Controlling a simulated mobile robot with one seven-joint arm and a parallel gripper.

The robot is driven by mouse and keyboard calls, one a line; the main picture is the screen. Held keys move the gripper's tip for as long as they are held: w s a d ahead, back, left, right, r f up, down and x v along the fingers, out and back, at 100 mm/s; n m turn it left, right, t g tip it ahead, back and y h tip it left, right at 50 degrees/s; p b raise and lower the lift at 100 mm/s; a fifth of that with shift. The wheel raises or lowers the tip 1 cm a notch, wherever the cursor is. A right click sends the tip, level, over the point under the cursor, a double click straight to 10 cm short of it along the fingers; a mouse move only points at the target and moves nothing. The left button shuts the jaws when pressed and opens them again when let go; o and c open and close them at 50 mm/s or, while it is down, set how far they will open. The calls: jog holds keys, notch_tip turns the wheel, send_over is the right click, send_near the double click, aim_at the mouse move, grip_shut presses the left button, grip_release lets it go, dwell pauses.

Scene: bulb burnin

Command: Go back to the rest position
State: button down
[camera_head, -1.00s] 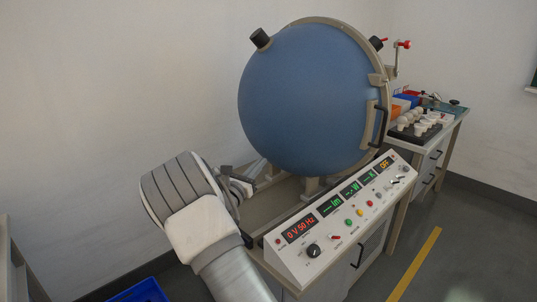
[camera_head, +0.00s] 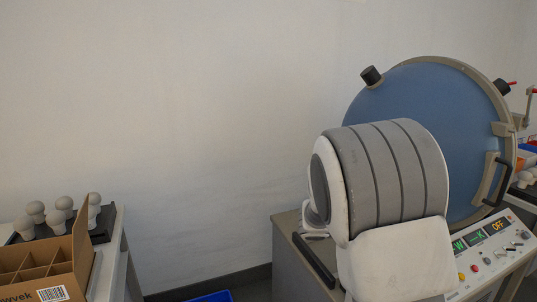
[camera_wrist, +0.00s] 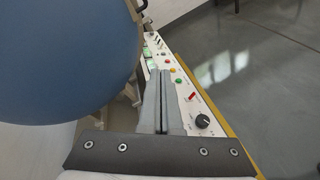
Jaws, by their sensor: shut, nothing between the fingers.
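My gripper (camera_wrist: 161,80) shows in the wrist view with its two fingers shut together and nothing between them. It is above and beside the white control panel (camera_wrist: 184,87) with its knob and buttons. The big blue sphere (camera_wrist: 65,50) is close by on the left of the wrist view. In the head view, my arm stands in front of the blue sphere (camera_head: 445,120) and covers part of it and part of the control panel (camera_head: 480,262). The gripper's fingertips are hidden in the head view.
At the left of the head view, a table holds a black tray (camera_head: 103,222) with several white bulbs (camera_head: 63,205) and a cardboard box (camera_head: 50,268) with dividers. A blue bin (camera_head: 212,297) is on the floor. A black handle (camera_head: 313,262) is on the sphere's bench. Open floor (camera_wrist: 245,65) lies right of the panel.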

jog(key=s+a+r+m+g+y, duration=0.15)
jog(key=s+m+y, duration=0.25)
jog(key=s, duration=0.4)
jog(key=s+a+m+g+y, duration=0.1)
jog(key=s+a+m+y, duration=0.25)
jog(key=s, duration=0.45)
jog(key=s+a+r+m+t+y, duration=0.2)
jog(key=s+a+m+t+y, duration=0.4)
jog(key=s+a, duration=0.45)
notch_tip(320, 180, up, 13)
jog(key=m+g+p, duration=0.1)
jog(key=p, duration=1.2)
jog(key=shift+a+r+y, duration=0.15)
jog(key=shift+a+y, duration=0.3)
